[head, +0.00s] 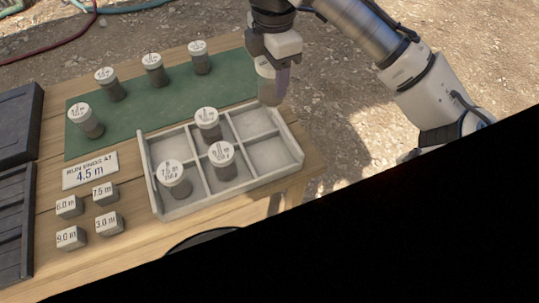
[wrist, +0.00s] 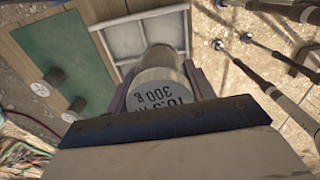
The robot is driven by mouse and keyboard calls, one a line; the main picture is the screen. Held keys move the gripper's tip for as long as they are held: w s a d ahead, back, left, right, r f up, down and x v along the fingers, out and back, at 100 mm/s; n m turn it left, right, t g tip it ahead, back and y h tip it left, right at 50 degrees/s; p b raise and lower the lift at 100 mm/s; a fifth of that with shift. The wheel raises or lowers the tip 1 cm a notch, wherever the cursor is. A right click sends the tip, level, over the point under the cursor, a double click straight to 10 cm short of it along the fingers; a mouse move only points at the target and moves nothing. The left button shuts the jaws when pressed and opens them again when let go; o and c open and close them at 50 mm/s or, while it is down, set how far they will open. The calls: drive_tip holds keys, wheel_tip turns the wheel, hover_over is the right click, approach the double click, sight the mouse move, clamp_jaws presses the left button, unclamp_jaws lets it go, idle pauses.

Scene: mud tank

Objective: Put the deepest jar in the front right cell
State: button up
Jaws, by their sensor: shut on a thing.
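My gripper (head: 274,94) is shut on a grey jar with a pale lid (wrist: 163,82), held above and beyond the tray's back right corner. The jar's label in the wrist view seems to read 10.5 m, 300 g; the first line is partly cut off. The pale divided tray (head: 206,206) has two rows of three cells. One jar (head: 174,180) stands in the front left cell, another (head: 222,160) in the front middle, and a third (head: 208,124) in the back middle. The front right cell (head: 270,154), back right cell and back left cell look empty.
Several lidded jars (head: 154,70) stand on the green mat (head: 140,118) behind the tray. A sign (head: 90,171) reads "RUN ENDS AT 4.5 m". Several small depth-marked blocks (head: 108,224) sit left of the tray. Dark panels (head: 14,130) lie at the far left.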

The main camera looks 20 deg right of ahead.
drive_tip(key=shift+s+a+f+n, duration=0.1)
drive_tip(key=shift+s+a+n, duration=0.35)
drive_tip(key=shift+n, duration=0.55)
wheel_tip(320, 180, down, 20)
drive_tip(key=shift+p, duration=0.35)
drive_tip(key=shift+f, duration=0.15)
drive_tip(key=o, duration=1.2)
drive_tip(key=shift+s, duration=0.1)
drive_tip(key=shift+c, duration=0.2)
wheel_tip(320, 180, up, 12)
drive_tip(key=shift+r, duration=0.2)
